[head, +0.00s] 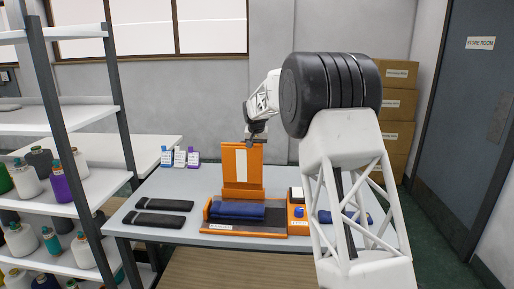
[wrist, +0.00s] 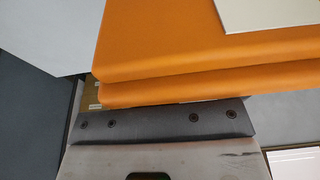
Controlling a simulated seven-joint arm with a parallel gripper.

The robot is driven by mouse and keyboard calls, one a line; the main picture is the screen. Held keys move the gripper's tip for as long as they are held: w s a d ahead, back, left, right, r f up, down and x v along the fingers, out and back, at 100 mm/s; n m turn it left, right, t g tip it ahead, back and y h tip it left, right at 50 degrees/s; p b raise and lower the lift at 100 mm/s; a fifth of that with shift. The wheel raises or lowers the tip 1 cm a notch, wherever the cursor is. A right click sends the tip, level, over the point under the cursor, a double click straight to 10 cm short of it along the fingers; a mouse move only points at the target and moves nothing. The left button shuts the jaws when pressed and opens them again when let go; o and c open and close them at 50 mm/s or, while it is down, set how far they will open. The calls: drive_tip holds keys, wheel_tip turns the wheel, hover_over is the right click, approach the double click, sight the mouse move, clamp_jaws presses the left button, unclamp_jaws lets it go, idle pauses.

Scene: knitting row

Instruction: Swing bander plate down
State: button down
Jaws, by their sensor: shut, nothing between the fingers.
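The orange bander plate (head: 242,165) with a white strip stands upright at the back of the bander base (head: 262,231). A folded dark blue cloth (head: 237,211) lies on the base in front of the plate. My gripper (head: 250,143) is shut and empty at the plate's top edge. I cannot tell whether it touches the plate. In the wrist view the orange plate (wrist: 180,45) fills the upper part, very close to my gripper (wrist: 165,117). The fingertips are hard to make out.
Two dark flat items (head: 165,204) lie on the table left of the bander. An orange box (head: 299,221) with a blue button adjoins its right side. Another blue item is partly hidden behind my arm.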

sight(256, 154)
drive_tip(key=shift+s+f, duration=0.5)
drive_tip(key=shift+s, duration=0.2)
drive_tip(key=shift+s+f, duration=0.5)
drive_tip(key=shift+s, duration=0.65)
drive_tip(key=shift+r, duration=0.1)
drive_tip(key=shift+w+r, duration=0.1)
drive_tip(key=shift+r, duration=4)
